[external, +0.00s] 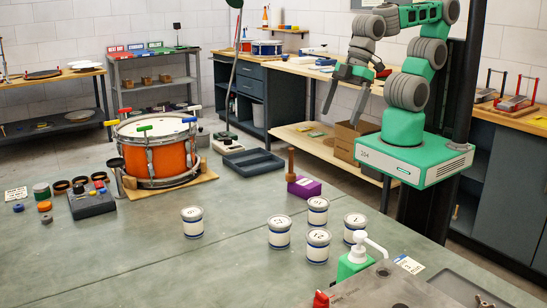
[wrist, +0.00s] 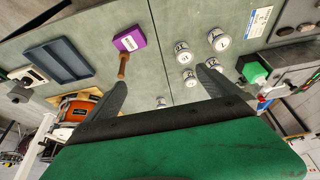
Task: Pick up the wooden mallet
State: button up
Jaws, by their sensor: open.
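The wooden mallet's brown handle (external: 291,163) stands upright on the bench, behind the white cans. A purple block (external: 305,187) with a white label is at its foot; I cannot tell whether this is the mallet's head or a separate box. In the wrist view, the handle (wrist: 122,66) and purple block (wrist: 129,40) appear left of centre. The handle's end shows just beyond the left fingertip. My gripper (external: 346,103) is open and empty, raised well above the bench, apart from the mallet. Its spread fingers also show in the wrist view (wrist: 162,76).
A green pump bottle (external: 354,262) is at the front right. An orange drum (external: 158,157) and a dark tray (external: 252,163) lie to the left. Bare bench surface surrounds the purple block.

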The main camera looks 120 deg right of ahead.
jog(key=shift+c, duration=0.4)
jog(key=c, duration=1.2)
jog(key=m+t+h+b, duration=0.2)
jog(key=t+b, duration=0.1)
jog(key=t, duration=0.3)
send_over(291, 164)
jog(key=w+a, duration=0.3)
notch_tip(291, 164, down, 12)
jog(key=s+d+f+m+t+h+b, duration=0.2)
jog(key=s+t+h, duration=0.2)
jog(key=s+t, duration=0.35)
jog(key=p+x, duration=0.1)
jog(key=x, duration=0.6)
jog(key=shift+w+d+g, duration=0.2)
jog(key=shift+g, duration=0.25)
